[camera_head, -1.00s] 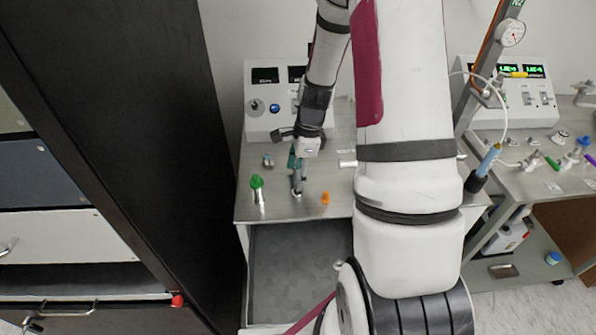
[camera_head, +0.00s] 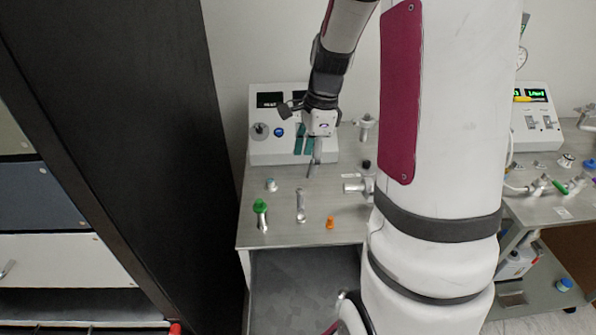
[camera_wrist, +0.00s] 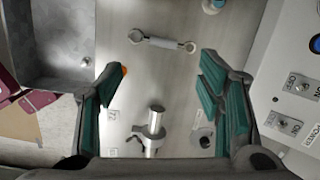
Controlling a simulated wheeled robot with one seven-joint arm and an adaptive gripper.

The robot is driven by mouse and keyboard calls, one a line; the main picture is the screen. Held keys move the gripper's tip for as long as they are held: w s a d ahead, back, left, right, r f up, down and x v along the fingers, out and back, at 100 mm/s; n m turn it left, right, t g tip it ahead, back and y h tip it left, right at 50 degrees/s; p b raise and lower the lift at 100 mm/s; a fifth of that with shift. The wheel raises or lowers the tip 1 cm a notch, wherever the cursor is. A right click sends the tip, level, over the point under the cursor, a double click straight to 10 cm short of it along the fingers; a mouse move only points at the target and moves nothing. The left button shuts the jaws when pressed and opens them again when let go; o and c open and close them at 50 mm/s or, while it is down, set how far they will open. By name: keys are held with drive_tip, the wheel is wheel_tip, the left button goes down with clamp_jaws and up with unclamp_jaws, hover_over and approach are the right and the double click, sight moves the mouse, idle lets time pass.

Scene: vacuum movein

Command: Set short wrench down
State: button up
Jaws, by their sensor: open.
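The short wrench (camera_head: 300,206) lies on the metal bench top (camera_head: 281,235), between the green-knobbed part and the orange piece. In the wrist view the wrench (camera_wrist: 162,41) lies flat beyond the fingertips, with nothing touching it. My gripper (camera_head: 312,170) is raised over the bench, behind the wrench in the head view. Its green-padded fingers (camera_wrist: 160,80) are spread wide in the wrist view, with nothing between the pads.
A white control box (camera_head: 262,149) stands behind my gripper. A metal fitting (camera_head: 354,187) is to the right. A tall black cabinet side (camera_head: 140,130) rises on the left.

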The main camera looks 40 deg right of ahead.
drive_tip(key=s+a+r+n+t, duration=0.2)
drive_tip(key=s+a+r+n, duration=0.2)
drive_tip(key=a+r+n, duration=0.55)
drive_tip(key=s+a+r+n+t, duration=0.1)
drive_tip(key=s+a+r+n, duration=0.1)
drive_tip(key=s+a+n, duration=0.2)
drive_tip(key=s+a+r+n+t+h, duration=0.1)
drive_tip(key=s+a+r+n, duration=0.2)
drive_tip(key=s+a+n, duration=0.2)
drive_tip(key=s+n, duration=0.3)
drive_tip(key=n, duration=0.1)
drive_tip(key=shift+s+r, duration=0.2)
drive_tip(key=shift+r, duration=0.1)
drive_tip(key=shift+n, duration=0.25)
